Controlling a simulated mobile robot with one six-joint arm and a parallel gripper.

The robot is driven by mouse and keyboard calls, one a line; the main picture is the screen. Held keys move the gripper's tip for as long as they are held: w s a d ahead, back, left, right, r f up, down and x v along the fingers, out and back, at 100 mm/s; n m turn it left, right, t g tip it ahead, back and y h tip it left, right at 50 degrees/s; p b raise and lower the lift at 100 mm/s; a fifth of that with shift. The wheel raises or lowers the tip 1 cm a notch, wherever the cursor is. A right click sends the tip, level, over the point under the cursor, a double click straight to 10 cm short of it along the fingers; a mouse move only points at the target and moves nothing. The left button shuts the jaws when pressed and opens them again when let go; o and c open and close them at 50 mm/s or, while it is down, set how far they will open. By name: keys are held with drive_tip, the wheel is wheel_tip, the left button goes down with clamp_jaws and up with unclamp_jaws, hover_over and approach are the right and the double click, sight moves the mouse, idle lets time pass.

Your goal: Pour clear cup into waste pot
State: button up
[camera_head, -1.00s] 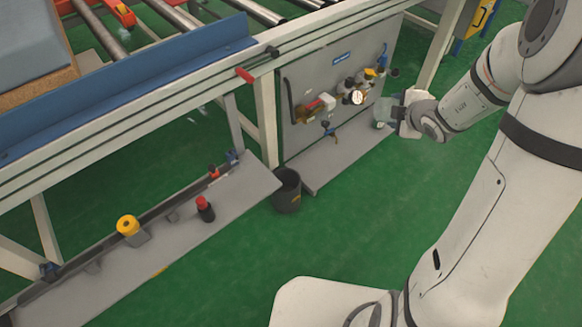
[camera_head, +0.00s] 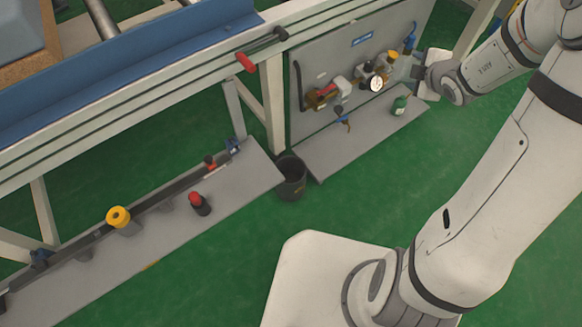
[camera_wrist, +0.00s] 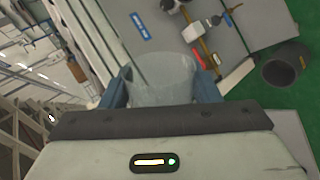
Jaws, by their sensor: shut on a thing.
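My gripper (camera_wrist: 165,95) is shut on the clear cup (camera_wrist: 163,78), which sits between its two blue-grey fingers in the wrist view. What the cup holds cannot be made out. In the head view my gripper (camera_head: 424,72) is at the upper right, in front of the panel's right end, and the cup is hard to make out there. The waste pot (camera_head: 291,178), a dark round bucket, stands on the green floor between the two low shelves, left of and below my gripper. It also shows in the wrist view (camera_wrist: 285,68) at the right, apart from the cup.
A grey panel (camera_head: 320,66) carries a gauge and fittings. A green bottle (camera_head: 400,105) stands on the low shelf (camera_head: 345,150) below it. A yellow-topped item (camera_head: 118,217) and a red-topped bottle (camera_head: 199,203) stand on the left shelf. Green floor is clear around the pot's front.

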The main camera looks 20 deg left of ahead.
drive_tip(key=shift+w+f, duration=0.1)
drive_tip(key=shift+f, duration=0.05)
drive_tip(key=w+a+f+n+g+y+b, duration=0.1)
drive_tip(key=a+f+n+y+b, duration=0.15)
drive_tip(key=a+f+n, duration=0.5)
drive_tip(key=a+f+n+g+y+b, duration=0.1)
drive_tip(key=a+f+n+b, duration=0.3)
drive_tip(key=f, duration=0.7)
drive_tip(key=w+a+f+n+g+y+b, duration=0.15)
drive_tip(key=a+f+n, duration=0.25)
drive_tip(key=a+f, duration=0.4)
drive_tip(key=s+a+f+n+y+b, duration=0.2)
drive_tip(key=s+a+f+n+y, duration=0.1)
drive_tip(key=f, duration=0.4)
drive_tip(key=s+a+f+n+g+y+b, duration=0.1)
drive_tip(key=s+a+f+n+y+b, duration=0.2)
drive_tip(key=s+a+f+n, duration=0.1)
drive_tip(key=s+a+f+n+y+b, duration=0.2)
drive_tip(key=s+f+n, duration=0.3)
drive_tip(key=f+n, duration=0.3)
drive_tip(key=shift+a+f+y+b, duration=0.45)
drive_tip(key=shift+a+f, duration=0.3)
drive_tip(key=shift+f, duration=0.1)
